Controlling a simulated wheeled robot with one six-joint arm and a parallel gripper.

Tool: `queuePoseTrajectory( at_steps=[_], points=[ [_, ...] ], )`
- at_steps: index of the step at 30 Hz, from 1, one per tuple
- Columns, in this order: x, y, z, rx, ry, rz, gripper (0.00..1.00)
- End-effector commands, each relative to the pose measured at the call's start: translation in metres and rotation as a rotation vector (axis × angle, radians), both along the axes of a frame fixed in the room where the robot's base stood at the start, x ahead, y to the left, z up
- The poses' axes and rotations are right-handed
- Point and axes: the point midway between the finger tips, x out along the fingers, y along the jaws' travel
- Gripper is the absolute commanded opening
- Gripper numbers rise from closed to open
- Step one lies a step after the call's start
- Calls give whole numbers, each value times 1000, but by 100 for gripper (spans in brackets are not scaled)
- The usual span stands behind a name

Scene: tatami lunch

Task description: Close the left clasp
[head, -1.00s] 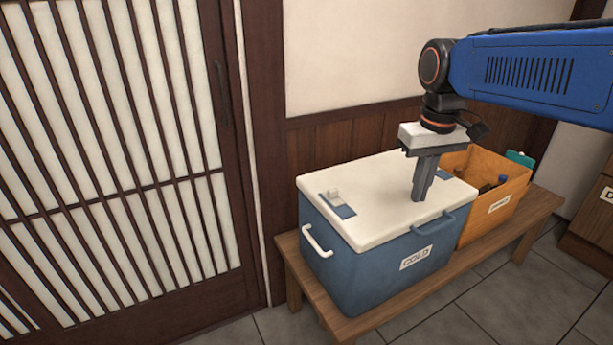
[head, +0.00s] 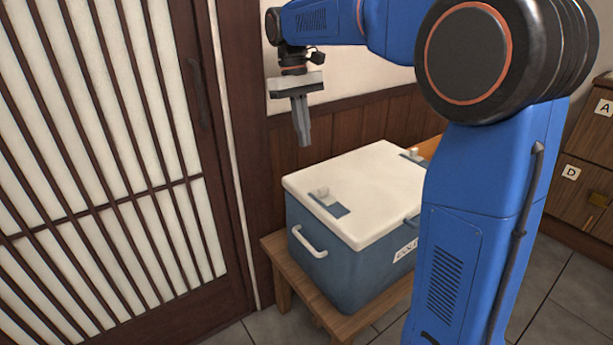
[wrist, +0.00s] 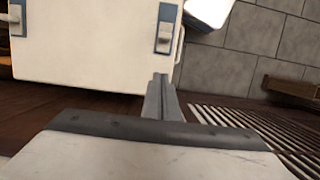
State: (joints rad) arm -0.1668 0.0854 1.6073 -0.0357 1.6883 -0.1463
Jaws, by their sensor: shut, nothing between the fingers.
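The blue cooler (head: 350,258) has a white lid (head: 375,195) that lies down on it. The left clasp (head: 323,192), a small white tab with a blue plate, sits near the lid's left edge; it also shows in the wrist view (wrist: 165,35). The right clasp (head: 413,155) is partly hidden behind my arm in the head view. My gripper (head: 304,142) is shut and empty, pointing down in the air, above and behind the lid's left back corner.
The cooler stands on a wooden bench (head: 281,268). The slatted sliding door (head: 110,170) is to the left, the wood-panelled wall (head: 310,128) behind. A cabinet with drawers (head: 585,160) is at the far right. My arm hides the orange crate.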

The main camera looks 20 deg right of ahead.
Motion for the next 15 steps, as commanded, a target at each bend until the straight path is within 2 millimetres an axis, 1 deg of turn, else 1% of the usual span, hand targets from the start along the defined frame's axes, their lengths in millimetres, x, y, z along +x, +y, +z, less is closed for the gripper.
queuePoseTrajectory(
  at_steps=[11, 15],
  points=[
    [1, 0, 0, -1, 3, 1, 0],
    [-1, 0, -7, -1, 5, 1, 0]
  ],
)
